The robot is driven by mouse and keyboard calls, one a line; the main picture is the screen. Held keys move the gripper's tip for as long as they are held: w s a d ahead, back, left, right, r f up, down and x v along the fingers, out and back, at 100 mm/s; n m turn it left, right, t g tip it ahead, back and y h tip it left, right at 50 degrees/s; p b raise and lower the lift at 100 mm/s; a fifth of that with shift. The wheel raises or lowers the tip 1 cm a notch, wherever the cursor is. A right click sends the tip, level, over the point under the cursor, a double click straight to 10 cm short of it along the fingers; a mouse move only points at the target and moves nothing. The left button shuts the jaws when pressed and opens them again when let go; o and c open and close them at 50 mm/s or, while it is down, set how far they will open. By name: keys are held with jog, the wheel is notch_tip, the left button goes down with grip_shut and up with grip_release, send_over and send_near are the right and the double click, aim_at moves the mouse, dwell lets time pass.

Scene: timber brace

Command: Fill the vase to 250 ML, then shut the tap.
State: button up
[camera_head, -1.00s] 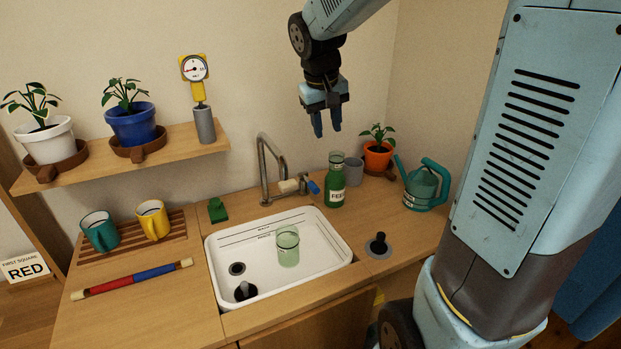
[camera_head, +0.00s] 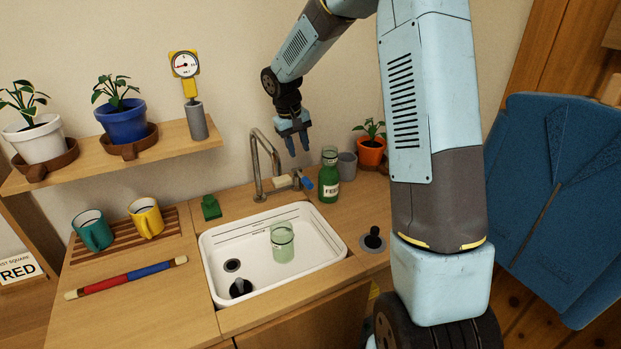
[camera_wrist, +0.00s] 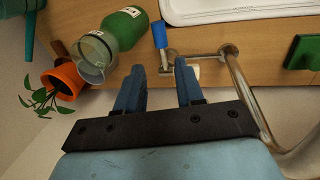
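The vase (camera_head: 282,242) is a pale green glass vessel standing upright in the white sink (camera_head: 215,285). I cannot read a water level in it. The tap (camera_head: 258,165) is a grey metal spout behind the sink, with a blue lever (camera_head: 308,183) at its right; the lever also shows in the wrist view (camera_wrist: 159,34). No stream shows from the spout. My gripper (camera_head: 298,152) is above the tap's valve, fingers pointing down. In the wrist view, its two blue fingers (camera_wrist: 160,75) are apart with nothing between them, and the lever lies beyond them.
A green bottle (camera_head: 329,178) stands just right of the lever, with a grey cup (camera_head: 347,165) and an orange plant pot (camera_head: 370,152) behind it. A green block (camera_head: 211,207) sits left of the tap. A black plug (camera_head: 240,287) lies in the sink.

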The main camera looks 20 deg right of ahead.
aim_at(306, 179)
jog(key=f, duration=0.4)
jog(key=d+f, duration=0.1)
jog(key=f, duration=0.3)
jog(key=d+f, duration=0.1)
jog(key=f, duration=0.3)
jog(key=shift+w+d+f, duration=0.15)
jog(key=shift+w+d, duration=0.1)
grip_shut()
